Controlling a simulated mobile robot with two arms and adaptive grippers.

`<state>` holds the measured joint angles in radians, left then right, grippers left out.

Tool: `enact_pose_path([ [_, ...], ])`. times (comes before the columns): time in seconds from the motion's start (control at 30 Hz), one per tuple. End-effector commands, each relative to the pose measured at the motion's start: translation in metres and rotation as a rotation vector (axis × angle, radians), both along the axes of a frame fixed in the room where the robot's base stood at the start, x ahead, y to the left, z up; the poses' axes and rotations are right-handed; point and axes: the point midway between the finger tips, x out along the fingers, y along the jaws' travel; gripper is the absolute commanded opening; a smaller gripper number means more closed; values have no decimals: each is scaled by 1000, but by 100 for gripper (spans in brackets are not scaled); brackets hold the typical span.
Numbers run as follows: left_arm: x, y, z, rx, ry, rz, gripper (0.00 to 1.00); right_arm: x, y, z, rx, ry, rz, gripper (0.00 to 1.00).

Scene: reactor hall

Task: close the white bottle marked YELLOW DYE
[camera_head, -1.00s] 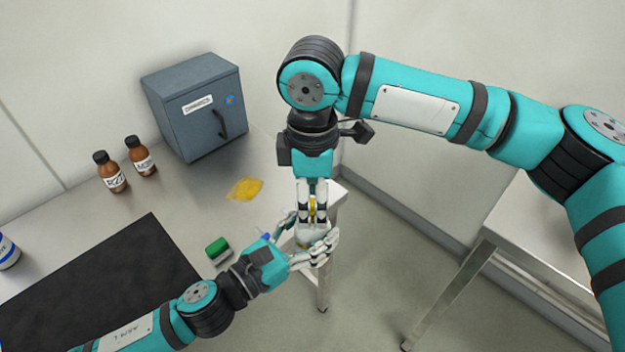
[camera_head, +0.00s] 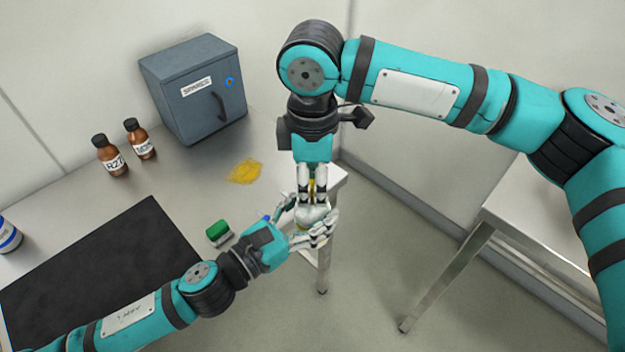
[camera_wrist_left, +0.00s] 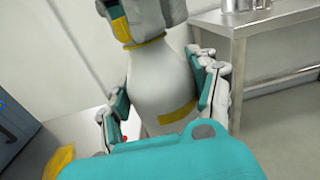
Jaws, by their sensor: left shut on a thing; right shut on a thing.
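The white bottle (camera_head: 312,212) is held off the table's right end by my left gripper (camera_head: 309,222). In the left wrist view the bottle (camera_wrist_left: 158,85) stands nearly upright between the fingers, with a yellow ring at its neck and a yellow patch low on its body. No lettering is readable. My right gripper (camera_head: 312,194) points down from above and is shut on a yellow cap, mostly hidden between its fingers. In the left wrist view the right gripper (camera_wrist_left: 138,18) is right over the neck. I cannot tell whether the cap is seated.
A yellow spill (camera_head: 245,171) and a green-topped block (camera_head: 218,233) lie on the table. A grey cabinet (camera_head: 195,90), two brown bottles (camera_head: 112,158) and a black mat (camera_head: 100,270) are further left. Another metal table (camera_head: 530,225) stands at the right.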

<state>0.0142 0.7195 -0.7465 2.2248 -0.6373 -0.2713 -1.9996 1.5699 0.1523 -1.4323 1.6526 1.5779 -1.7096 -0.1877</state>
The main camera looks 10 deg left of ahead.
Motion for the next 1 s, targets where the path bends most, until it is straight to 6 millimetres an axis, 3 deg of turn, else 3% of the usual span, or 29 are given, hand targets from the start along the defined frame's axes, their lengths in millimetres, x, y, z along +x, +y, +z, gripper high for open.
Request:
enact_pose_path([
  [0.03,0,0,1,-1,-2,-2,0,0,0,0,0,-1,0,0],
  [0.07,0,0,1,-1,-2,-2,0,0,0,0,0,-1,0,36],
  [0.27,0,0,1,-1,-2,-2,0,0,0,0,0,-1,0,60],
  [0.63,0,0,1,-1,-2,-1,0,1,1,9,2,-2,0,60],
  [1.0,0,0,1,-1,-2,-1,0,1,1,82,2,-3,0,60],
])
